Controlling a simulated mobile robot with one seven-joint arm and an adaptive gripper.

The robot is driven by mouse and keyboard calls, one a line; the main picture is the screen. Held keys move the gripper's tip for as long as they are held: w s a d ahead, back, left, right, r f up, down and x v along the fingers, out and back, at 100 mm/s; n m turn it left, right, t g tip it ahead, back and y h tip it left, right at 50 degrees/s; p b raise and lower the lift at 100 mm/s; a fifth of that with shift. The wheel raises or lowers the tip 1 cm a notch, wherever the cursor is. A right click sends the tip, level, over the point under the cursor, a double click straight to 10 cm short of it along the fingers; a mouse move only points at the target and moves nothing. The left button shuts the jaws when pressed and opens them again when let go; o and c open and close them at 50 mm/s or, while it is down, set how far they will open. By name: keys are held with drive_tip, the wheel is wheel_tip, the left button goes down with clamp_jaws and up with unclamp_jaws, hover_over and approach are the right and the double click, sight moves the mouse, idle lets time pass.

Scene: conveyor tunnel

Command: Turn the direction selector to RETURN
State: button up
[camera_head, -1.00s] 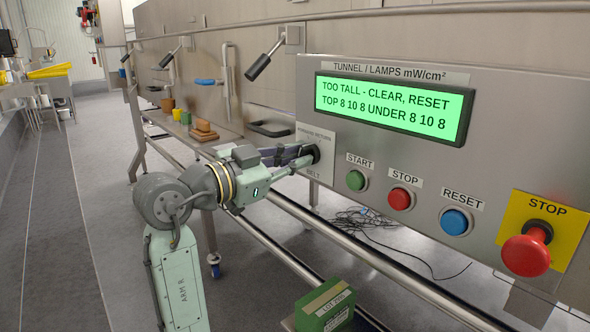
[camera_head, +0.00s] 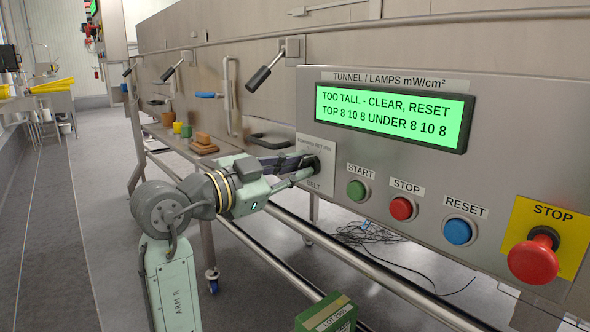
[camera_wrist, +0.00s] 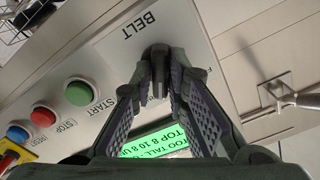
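The direction selector (camera_head: 312,163) is a dark knob on a pale plate (camera_head: 312,140) marked FORWARD, RETURN and BELT, left of the START button. My gripper (camera_head: 304,166) reaches it from the left, with its fingertips at the knob. In the wrist view, the two ridged fingers of my gripper (camera_wrist: 160,72) converge closely on either side of the dark selector knob (camera_wrist: 155,50), appearing shut on it.
Green START (camera_head: 357,190), red STOP (camera_head: 403,208) and blue RESET (camera_head: 458,231) buttons sit to the right. A red emergency stop (camera_head: 534,258) protrudes further right. The green display (camera_head: 392,115) reads "TOO TALL - CLEAR, RESET". A rail (camera_head: 345,250) runs below.

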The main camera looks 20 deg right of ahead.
drive_tip(key=o, duration=0.4)
drive_tip(key=shift+c, duration=0.2)
drive_tip(key=v, duration=1.2)
